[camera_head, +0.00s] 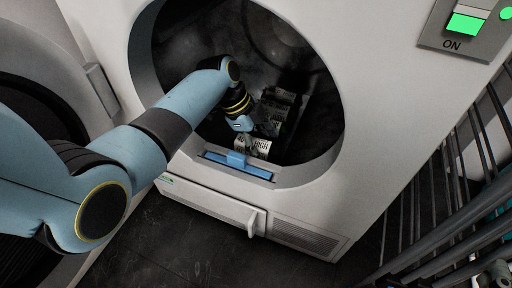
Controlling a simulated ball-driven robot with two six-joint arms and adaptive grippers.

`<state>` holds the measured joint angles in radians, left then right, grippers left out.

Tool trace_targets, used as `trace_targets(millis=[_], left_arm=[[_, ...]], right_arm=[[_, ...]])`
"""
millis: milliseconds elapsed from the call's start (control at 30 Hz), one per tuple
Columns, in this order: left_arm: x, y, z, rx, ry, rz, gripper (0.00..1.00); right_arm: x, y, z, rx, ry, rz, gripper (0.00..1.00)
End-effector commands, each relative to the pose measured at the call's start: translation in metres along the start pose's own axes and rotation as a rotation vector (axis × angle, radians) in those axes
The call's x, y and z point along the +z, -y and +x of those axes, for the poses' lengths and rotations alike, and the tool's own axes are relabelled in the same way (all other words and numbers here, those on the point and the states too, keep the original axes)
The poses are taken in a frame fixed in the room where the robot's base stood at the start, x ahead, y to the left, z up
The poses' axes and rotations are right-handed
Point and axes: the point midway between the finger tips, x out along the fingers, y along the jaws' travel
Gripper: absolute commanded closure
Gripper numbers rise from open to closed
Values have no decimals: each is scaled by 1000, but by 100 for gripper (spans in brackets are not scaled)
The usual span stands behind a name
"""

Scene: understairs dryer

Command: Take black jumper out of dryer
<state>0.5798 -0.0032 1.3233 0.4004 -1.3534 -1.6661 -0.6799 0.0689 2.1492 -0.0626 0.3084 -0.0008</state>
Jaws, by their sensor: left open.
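The dryer (370,110) is white with a large round opening and a dark drum inside. A dark, crumpled cloth with greyish patches, which looks like the black jumper (282,108), lies low in the drum. My left arm reaches in through the opening. My left gripper (248,143) is open, just left of the dark cloth, near the lower rim. It is small and dim here, and I cannot tell whether it touches the cloth. A pale patch with the word "HIGH" shows beside the gripper. My right gripper is out of view.
A blue bar (238,165) sits on the opening's lower lip. Below are a white drawer front with a handle (252,224) and a vent grille. An "ON" switch panel (465,25) is at upper right. Metal bars (440,200) stand at right. A round door (40,110) is at left.

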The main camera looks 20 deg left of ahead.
Motion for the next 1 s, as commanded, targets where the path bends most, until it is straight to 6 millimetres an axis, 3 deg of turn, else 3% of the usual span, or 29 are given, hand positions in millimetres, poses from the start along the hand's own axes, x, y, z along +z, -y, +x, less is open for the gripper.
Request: trace_targets(millis=[233,567,933,1000], left_arm=[[0,-1,10,1,0,-1,34],[0,0,10,0,0,0,34],[0,0,10,0,1,0,79],[0,0,10,0,1,0,79]], right_arm=[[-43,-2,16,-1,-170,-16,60],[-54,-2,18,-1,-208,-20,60],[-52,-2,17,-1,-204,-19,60],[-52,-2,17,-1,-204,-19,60]])
